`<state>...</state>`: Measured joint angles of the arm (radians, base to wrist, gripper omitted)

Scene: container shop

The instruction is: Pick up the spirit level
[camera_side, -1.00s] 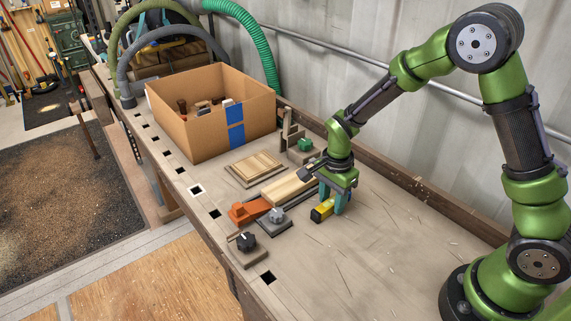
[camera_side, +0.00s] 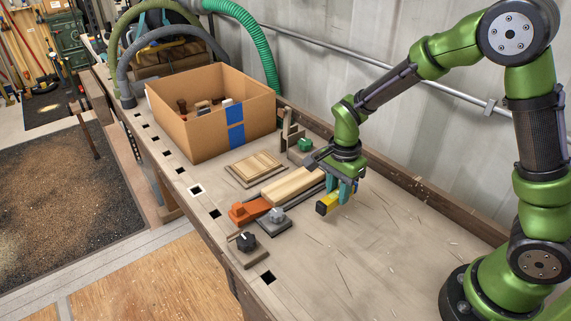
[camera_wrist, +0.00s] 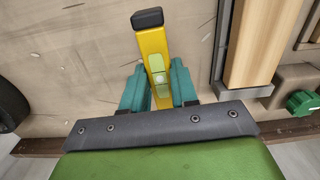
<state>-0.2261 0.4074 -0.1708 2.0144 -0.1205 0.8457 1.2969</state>
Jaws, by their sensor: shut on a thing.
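The spirit level (camera_side: 328,204) is a yellow bar with a black end cap and a pale green vial. My gripper (camera_side: 342,191) is shut on it, with teal fingers on either side, and holds it a little above the bench. In the wrist view the spirit level (camera_wrist: 153,45) points away from me between the two teal fingers of my gripper (camera_wrist: 159,82). Its near end is hidden behind the gripper body.
A cardboard box (camera_side: 190,132) with several items stands at the back left. Left of my gripper are a wooden block in a grey holder (camera_side: 292,186), an orange tool (camera_side: 250,210), a slatted board (camera_side: 255,168) and black-knobbed clamp (camera_side: 247,243). The bench's right front is clear.

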